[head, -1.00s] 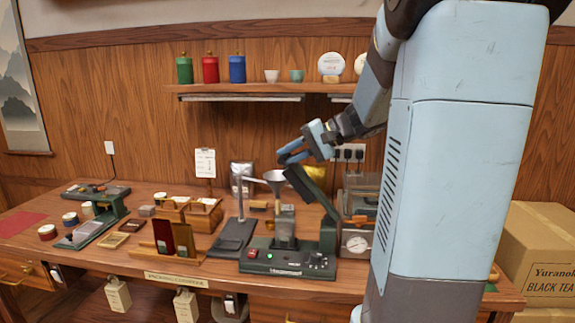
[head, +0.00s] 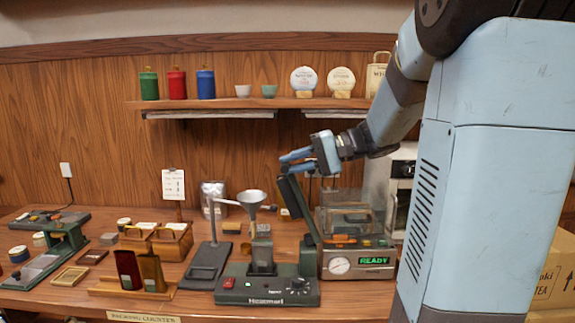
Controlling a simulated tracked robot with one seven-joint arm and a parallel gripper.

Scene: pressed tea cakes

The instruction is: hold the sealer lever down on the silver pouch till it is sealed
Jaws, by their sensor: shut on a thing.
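A machine with a clear lid and a READY display (head: 374,261) stands right behind the sealer. Red and gold packets (head: 140,272) stand further left. A shelf (head: 230,103) runs above.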

